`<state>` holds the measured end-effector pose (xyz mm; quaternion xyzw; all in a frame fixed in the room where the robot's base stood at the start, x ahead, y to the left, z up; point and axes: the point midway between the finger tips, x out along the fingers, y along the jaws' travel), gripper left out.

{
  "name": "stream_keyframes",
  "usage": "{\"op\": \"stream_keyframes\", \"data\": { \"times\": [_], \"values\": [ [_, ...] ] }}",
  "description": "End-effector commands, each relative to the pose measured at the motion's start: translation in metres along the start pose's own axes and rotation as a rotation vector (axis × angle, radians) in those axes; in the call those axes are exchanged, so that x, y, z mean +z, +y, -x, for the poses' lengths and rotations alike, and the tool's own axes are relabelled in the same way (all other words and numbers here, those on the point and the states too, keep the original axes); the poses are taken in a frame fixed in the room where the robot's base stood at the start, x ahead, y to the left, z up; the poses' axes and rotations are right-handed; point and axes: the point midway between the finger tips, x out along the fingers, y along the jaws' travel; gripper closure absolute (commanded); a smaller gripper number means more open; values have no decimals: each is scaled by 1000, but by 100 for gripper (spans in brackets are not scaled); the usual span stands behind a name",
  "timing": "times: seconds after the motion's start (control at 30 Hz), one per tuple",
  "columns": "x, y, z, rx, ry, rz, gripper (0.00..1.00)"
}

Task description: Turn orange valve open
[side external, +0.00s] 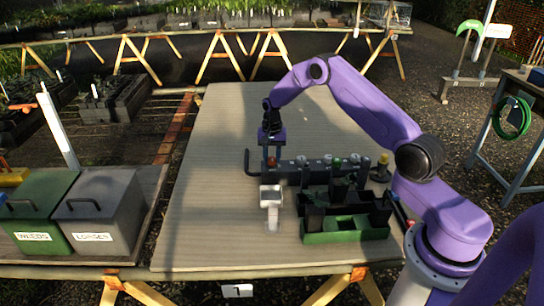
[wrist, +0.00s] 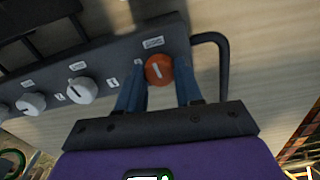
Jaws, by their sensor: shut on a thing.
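The orange valve (wrist: 158,70) is a round knob with a pale mark line, at the end of a dark grey manifold (wrist: 105,55) near its bent pipe. It also shows in the side view (side external: 271,162). My gripper (wrist: 158,82) reaches down from above with one blue finger on each side of the orange knob, and is shut on it. The mark line stands roughly upright in the wrist view, tilted a little. In the side view, my gripper (side external: 271,158) hides part of the knob.
White knobs (wrist: 82,90) sit along the same manifold, beside the orange one. A dark bent pipe (wrist: 222,55) leaves its end. A green and black tray (side external: 340,237) and a white scoop-like item (side external: 271,196) stand in front. The board's left side is clear.

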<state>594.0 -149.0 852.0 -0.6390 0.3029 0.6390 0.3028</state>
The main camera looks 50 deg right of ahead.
Motion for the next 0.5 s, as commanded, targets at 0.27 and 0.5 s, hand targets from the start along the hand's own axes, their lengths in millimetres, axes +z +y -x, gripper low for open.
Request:
{"op": "stream_keyframes", "data": {
  "times": [0.27,0.5],
  "values": [
    [0,-1,1,0,0,222,95],
    [0,-1,1,0,0,449,95]
  ]
}}
